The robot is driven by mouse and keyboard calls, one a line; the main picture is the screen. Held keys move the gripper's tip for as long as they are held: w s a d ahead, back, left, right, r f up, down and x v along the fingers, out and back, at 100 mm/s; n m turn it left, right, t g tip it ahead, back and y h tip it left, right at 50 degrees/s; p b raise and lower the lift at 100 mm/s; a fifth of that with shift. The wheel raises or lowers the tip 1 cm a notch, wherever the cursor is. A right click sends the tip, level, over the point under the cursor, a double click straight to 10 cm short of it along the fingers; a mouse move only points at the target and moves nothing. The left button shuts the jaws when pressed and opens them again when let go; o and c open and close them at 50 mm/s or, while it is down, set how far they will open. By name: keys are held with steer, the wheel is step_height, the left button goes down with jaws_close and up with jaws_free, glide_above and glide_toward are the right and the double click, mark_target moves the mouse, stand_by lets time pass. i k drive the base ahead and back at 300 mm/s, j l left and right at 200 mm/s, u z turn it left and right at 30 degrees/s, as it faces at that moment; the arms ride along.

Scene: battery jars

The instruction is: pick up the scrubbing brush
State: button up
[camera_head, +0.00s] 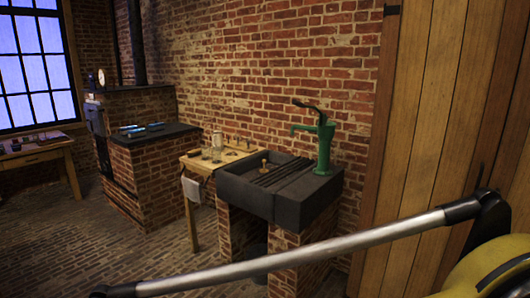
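I cannot make out the scrubbing brush for certain. A small tan, upright object (264,166) shows at the dark stone sink (247,201), but it is too small to tell what it is. The sink sits on brick supports against the brick wall, with a green hand pump (325,148) at its right end. My gripper is not in view.
Left of the sink, a wooden table (193,164) holds several small jars and a hanging white cloth (191,189). Further left are a brick stove (150,170) and a desk (38,153) under the window. Wooden boards (425,110) stand at right. Brick floor (110,245) is clear at left.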

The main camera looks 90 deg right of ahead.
mark_target(195, 152)
steer(key=z, duration=2.5)
steer(key=i+j+z, duration=0.2)
steer(key=z, duration=0.2)
steer(key=i+j+z, duration=0.3)
steer(key=z, duration=0.15)
steer(key=i, duration=0.05)
